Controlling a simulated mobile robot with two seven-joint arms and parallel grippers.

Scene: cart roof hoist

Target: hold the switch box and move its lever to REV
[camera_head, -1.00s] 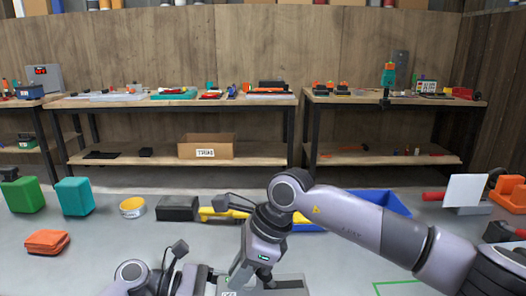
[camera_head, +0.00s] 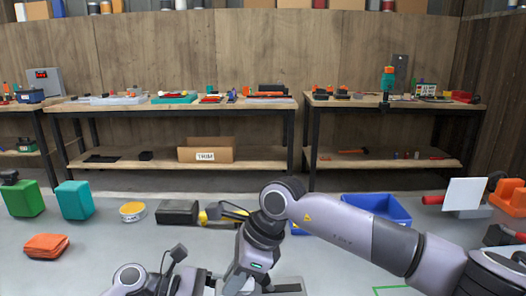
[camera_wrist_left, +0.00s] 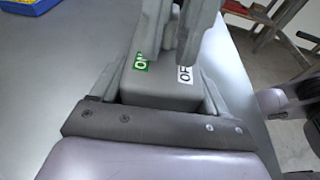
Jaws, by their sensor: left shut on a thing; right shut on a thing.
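The grey switch box (camera_wrist_left: 160,92) is in the left wrist view, with a green label starting with O on its left and a white label reading OF on its right. My left gripper (camera_wrist_left: 162,82) is shut on the box, one finger along each side. Grey fingers of my right gripper come down over the box top between the labels; they hide the lever. In the head view my right gripper (camera_head: 262,279) points down at the bottom edge, beside a visible part of the box (camera_head: 290,285). I cannot read the lever's position.
On the bench stand a green block (camera_head: 23,199), a teal block (camera_head: 74,200), orange cloths (camera_head: 46,246), a yellow tape roll (camera_head: 132,211) and a black box (camera_head: 177,212). A blue bin (camera_head: 385,208) is behind my right arm. The left front is clear.

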